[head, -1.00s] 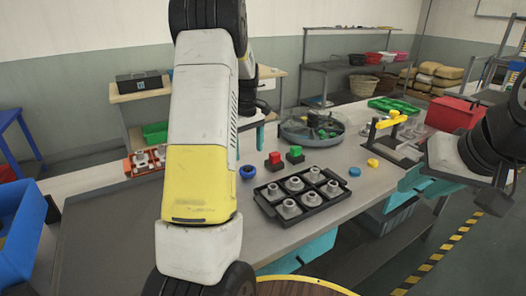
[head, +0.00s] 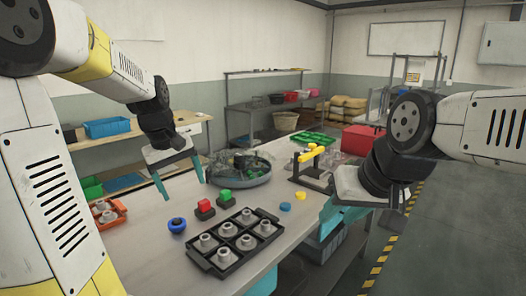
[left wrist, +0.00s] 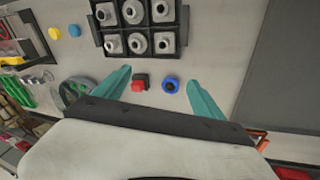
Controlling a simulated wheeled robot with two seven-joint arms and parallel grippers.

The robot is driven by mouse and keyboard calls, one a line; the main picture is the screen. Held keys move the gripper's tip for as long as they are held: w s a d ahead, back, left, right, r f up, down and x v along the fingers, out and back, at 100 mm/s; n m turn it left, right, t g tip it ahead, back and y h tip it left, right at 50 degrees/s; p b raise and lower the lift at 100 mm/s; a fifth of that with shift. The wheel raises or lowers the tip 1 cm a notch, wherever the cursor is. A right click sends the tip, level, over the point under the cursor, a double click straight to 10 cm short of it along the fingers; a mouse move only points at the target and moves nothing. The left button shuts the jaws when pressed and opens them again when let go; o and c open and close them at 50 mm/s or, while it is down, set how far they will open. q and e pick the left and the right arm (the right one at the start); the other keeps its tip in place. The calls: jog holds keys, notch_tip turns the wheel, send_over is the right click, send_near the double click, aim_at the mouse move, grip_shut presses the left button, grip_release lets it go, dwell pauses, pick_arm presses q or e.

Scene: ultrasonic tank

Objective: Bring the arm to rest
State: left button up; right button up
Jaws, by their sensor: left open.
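My left gripper (head: 180,182) is open and empty, its two teal fingers spread and pointing down above the far left part of the bench. In the left wrist view its fingers (left wrist: 160,78) stand apart, with a red block (left wrist: 140,82) and a blue ring-shaped part (left wrist: 171,85) seen between them on the bench below. My right gripper (head: 346,214) hangs at the right edge of the bench; its teal fingers are partly hidden by its white body, so its opening is unclear.
A black tray (head: 225,271) holding several grey metal parts lies on the bench (head: 150,232). Behind it are red and green blocks, a round tank (head: 262,178), a yellow-topped fixture (head: 311,154) and a green tray (head: 313,138). An orange tray (head: 119,207) is at left.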

pick_arm(q)
jog(key=s+d+r+m+t, duration=0.1)
jog(key=s+d+m, duration=0.2)
jog(key=s, duration=0.5)
jog(key=s+d+r+m+t+h, duration=0.1)
jog(key=s+d+m, duration=0.3)
jog(key=s, duration=0.5)
jog(key=shift+s+d+r+t, duration=0.15)
jog(key=shift+s+r+t, duration=0.1)
jog(key=shift+r+t, duration=0.35)
